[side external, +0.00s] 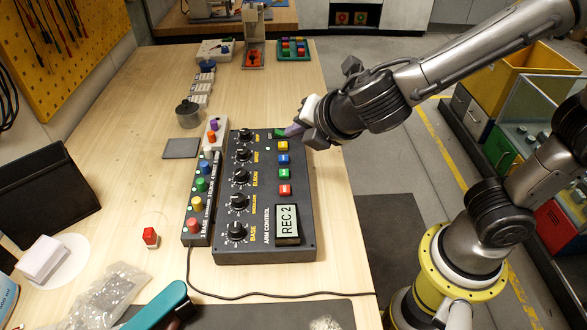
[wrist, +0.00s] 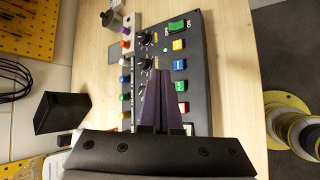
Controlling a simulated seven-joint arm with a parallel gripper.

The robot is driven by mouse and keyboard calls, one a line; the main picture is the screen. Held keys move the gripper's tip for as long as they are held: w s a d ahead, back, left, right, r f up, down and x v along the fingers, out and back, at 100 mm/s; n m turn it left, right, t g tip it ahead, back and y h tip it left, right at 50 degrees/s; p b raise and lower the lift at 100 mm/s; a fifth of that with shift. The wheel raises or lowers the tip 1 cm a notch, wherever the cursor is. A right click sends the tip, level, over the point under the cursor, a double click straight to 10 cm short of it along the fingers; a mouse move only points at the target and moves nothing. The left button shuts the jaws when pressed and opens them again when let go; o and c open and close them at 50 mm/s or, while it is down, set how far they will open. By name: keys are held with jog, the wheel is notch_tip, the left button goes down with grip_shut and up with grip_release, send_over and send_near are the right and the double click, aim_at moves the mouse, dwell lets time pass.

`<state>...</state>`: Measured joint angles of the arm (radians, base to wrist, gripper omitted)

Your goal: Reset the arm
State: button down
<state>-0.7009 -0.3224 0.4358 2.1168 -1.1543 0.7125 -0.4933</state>
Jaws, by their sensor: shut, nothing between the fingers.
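The black arm control box (side external: 262,243) lies on the wooden bench with a column of black knobs, from the base knob (side external: 236,231) up to the grip knob (side external: 246,134). Its display (side external: 288,223) reads "REC 2". Its buttons are yellow (side external: 282,147), blue (side external: 283,159), green (side external: 284,174) and red (side external: 285,190). A green on/off rocker switch (wrist: 177,26) sits at its far end. My gripper (side external: 289,131) has purple fingers, shut and empty, beside the switch in the side view. In the wrist view the fingers (wrist: 160,72) point over the box; contact cannot be told.
A red-capped piece (side external: 150,237), a dark cylinder (side external: 188,113) and a black bin (side external: 42,198) stand further left. A cable (side external: 225,294) crosses the front. Bare wood lies left of the strip.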

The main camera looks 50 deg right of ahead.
jog(key=s+d+r+m+g+h, duration=0.1)
jog(key=s+d+r+m, duration=0.1)
jog(key=s+d+m, duration=0.45)
jog(key=s+d+r+m+g+h, duration=0.1)
jog(key=s+d+r+m, duration=0.2)
jog(key=d+m, duration=0.55)
jog(key=s+a+f+m+g+y, duration=0.1)
jog(key=s+a+f+m+y, duration=0.2)
jog(key=s+m, duration=0.5)
jog(key=shift+a+g+y, duration=0.25)
jog(key=shift+g+y, duration=0.15)
jog(key=shift+y, duration=0.3)
